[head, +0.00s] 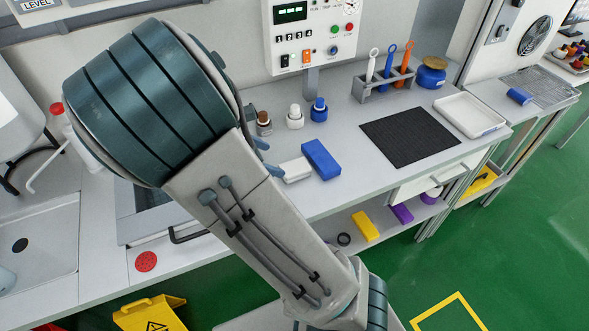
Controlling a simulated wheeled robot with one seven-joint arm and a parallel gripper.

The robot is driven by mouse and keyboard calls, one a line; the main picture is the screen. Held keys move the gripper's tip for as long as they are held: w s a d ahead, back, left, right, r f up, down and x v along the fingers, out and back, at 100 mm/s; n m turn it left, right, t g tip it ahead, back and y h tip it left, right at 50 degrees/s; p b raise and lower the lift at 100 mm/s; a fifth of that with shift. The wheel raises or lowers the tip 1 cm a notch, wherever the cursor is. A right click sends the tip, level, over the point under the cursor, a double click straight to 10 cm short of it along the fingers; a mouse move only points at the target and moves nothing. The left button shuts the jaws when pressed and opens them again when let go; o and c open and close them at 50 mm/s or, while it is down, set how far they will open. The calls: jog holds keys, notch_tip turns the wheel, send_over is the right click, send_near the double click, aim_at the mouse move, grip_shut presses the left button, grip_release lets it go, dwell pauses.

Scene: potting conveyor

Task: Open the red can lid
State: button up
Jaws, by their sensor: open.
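I cannot make out a red can with a lid in the head view. A flat red disc (146,261) with a dark pattern lies on the pale bench surface at the lower left; I cannot tell whether it is a lid. My own arm fills the left middle and hides much of the bench. Two blue-grey fingers, apparently my gripper (268,157), jut out behind the arm link, apart and with nothing visible between them. The rest of the gripper is hidden.
Three small bottles (294,117), a blue block (321,159) and a white block (295,170) stand right of my arm. Farther right are a black mat (410,136), a tool rack (382,86), a blue jar (431,73) and a white tray (470,114). A sink (40,235) is at left.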

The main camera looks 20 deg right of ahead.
aim_at(295, 166)
jog(key=x, duration=1)
jog(key=shift+w+d, duration=0.2)
jog(key=c, duration=1.1)
jog(key=shift+a+r, duration=0.1)
jog(key=shift+r, duration=0.75)
notch_tip(295, 166, up, 2)
jog(key=shift+r, duration=0.25)
jog(key=s+r, duration=0.2)
jog(key=s, duration=0.1)
jog(key=s+d+r+p, duration=0.1)
jog(key=s+r, duration=0.1)
jog(key=s, duration=0.2)
jog(key=s+d+r+p, duration=0.1)
jog(key=s+r, duration=0.1)
jog(key=s, duration=0.2)
jog(key=shift+s+d+r, duration=0.1)
jog(key=shift+s+r, duration=0.15)
jog(key=shift+r, duration=0.15)
